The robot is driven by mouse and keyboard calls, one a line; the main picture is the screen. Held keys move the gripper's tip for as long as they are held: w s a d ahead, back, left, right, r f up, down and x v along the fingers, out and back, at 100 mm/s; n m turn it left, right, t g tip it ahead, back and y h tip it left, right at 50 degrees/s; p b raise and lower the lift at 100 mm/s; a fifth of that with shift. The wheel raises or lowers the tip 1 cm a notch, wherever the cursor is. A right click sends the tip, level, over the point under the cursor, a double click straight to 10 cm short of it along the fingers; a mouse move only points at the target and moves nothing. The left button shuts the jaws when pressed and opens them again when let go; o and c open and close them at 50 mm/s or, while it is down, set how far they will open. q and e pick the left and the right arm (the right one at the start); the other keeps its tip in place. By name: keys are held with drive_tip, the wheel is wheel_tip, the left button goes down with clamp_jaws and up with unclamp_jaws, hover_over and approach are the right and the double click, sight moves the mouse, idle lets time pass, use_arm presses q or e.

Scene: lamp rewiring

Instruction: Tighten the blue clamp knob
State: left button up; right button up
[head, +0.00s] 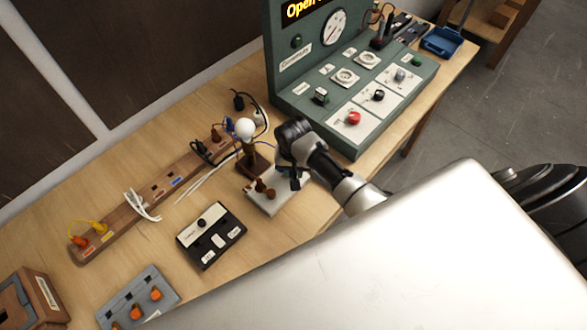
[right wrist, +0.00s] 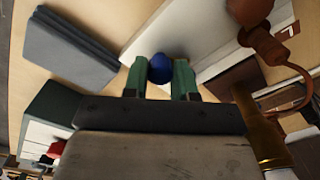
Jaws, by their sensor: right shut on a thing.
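The blue clamp knob (right wrist: 160,69) shows in the right wrist view between the two green fingers of my right gripper (right wrist: 161,80). The fingers are shut on it from both sides. A pale clamp block (right wrist: 165,30) lies under the knob. In the head view my right gripper (head: 290,178) reaches down over the pale block (head: 263,205), which also carries a brown fitting (head: 264,188). The gripper covers most of the knob there. The lamp with its white bulb (head: 245,129) stands close behind. My left gripper is not in view.
A green test panel (head: 345,135) stands at the table's right. A wooden strip (head: 125,215) with plugs and cables runs along the left. A black switch box (head: 212,236) and a grey box with orange knobs (head: 140,290) sit in front. Table between them is clear.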

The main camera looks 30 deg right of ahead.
drive_tip(key=m, duration=0.4)
drive_tip(key=shift+w+r+m, duration=0.1)
drive_tip(key=shift+r+m, duration=0.05)
drive_tip(key=shift+m, duration=1.75)
drive_tip(key=o, duration=0.6)
drive_tip(key=shift+o, duration=0.3)
wheel_tip(320, 180, up, 11)
drive_tip(key=b, duration=0.2)
